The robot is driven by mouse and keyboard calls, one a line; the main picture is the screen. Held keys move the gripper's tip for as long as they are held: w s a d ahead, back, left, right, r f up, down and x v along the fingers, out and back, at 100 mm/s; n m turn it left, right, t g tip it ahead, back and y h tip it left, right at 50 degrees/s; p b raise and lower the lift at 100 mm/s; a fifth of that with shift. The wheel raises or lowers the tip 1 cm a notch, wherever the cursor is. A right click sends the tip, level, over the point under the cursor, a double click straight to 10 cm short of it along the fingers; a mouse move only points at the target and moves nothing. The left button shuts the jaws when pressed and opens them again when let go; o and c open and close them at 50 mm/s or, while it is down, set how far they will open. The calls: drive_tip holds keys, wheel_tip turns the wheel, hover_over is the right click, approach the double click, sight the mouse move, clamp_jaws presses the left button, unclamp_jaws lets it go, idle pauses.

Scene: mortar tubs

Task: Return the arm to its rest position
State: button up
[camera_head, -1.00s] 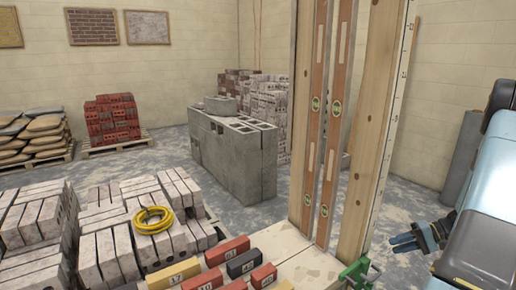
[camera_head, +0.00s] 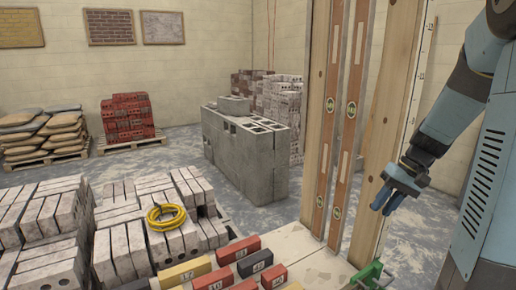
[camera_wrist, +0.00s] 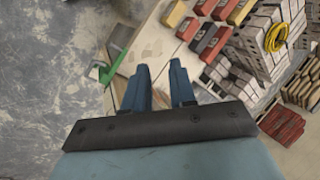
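My gripper (camera_head: 384,207) hangs at the right in the head view, on my blue arm folded down from the upper right. It points down and a little left, in front of the wooden boards. In the wrist view my gripper (camera_wrist: 160,76) shows two blue fingers with a gap between them and nothing held. The fingertips appear clear of any surface.
A green clamp (camera_head: 368,276) sits at the edge of a wooden bench top (camera_head: 318,262) below my gripper. Tall boards with spirit levels (camera_head: 345,110) stand close left. Coloured numbered bricks (camera_head: 237,250) and grey bricks with a yellow hose coil (camera_head: 166,217) lie further left.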

drive_tip(key=s+a+r+t+h, duration=0.2)
drive_tip(key=s+a+r, duration=0.3)
drive_tip(key=s, duration=0.3)
drive_tip(key=s+a+r+n+t+h, duration=0.1)
drive_tip(key=s+a+r+t+h, duration=0.2)
drive_tip(key=s+a+r, duration=0.2)
drive_tip(key=s+r, duration=0.2)
drive_tip(key=shift+s+a+n+t, duration=0.15)
drive_tip(key=shift+s+n+t, duration=0.15)
drive_tip(key=shift+s, duration=0.1)
idle(1.3)
